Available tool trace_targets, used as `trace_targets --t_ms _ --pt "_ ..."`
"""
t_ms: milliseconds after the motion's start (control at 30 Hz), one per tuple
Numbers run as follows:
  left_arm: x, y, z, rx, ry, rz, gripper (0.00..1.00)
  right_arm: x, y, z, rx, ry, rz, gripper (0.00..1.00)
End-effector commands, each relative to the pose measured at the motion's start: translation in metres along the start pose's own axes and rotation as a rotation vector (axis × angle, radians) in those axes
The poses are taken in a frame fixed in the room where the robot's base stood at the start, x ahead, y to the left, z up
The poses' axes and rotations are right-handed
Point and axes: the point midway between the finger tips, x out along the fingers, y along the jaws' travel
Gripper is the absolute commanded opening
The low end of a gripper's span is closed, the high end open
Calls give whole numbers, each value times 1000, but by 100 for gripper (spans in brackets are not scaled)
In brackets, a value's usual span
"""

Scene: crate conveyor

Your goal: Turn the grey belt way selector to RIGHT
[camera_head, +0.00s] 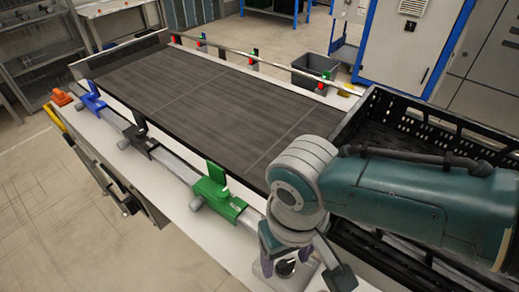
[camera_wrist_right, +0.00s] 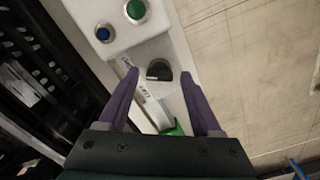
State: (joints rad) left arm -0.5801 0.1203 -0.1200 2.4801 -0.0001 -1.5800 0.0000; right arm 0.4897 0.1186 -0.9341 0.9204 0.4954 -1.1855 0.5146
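The belt way selector is a dark grey knob (camera_wrist_right: 158,70) on a light panel (camera_wrist_right: 165,52). In the right wrist view it lies between the two purple fingertips of my right gripper (camera_wrist_right: 159,76). The fingers are spread, with a visible gap on either side of the knob. In the head view the right gripper (camera_head: 287,260) points down over the panel, and the dark knob (camera_head: 285,267) shows between its fingers. Which mark the knob points to cannot be told. My left gripper is not in view.
A green button (camera_wrist_right: 136,10) and a blue button (camera_wrist_right: 102,33) sit close to the knob. A black crate (camera_head: 415,125) stands at the right beside the dark conveyor belt (camera_head: 200,90). A green clamp-like part (camera_head: 218,185) stands on the near rail.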

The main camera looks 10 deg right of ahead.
Motion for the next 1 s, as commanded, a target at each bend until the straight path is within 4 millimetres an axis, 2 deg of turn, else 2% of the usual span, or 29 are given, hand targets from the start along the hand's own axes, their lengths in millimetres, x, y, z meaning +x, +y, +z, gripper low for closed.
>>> trace_targets --t_ms 267,367,733,900,1000 --pt "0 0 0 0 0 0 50 0 0 0 0 -1 1 72" --pt "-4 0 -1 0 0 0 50 -7 0 0 -1 -1 0 72" --pt "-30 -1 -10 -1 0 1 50 -75 0 0 -1 3 -1 72" --pt "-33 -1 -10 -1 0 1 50 -94 0 0 0 1 0 72" --pt "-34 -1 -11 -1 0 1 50 -99 0 0 0 1 0 72"
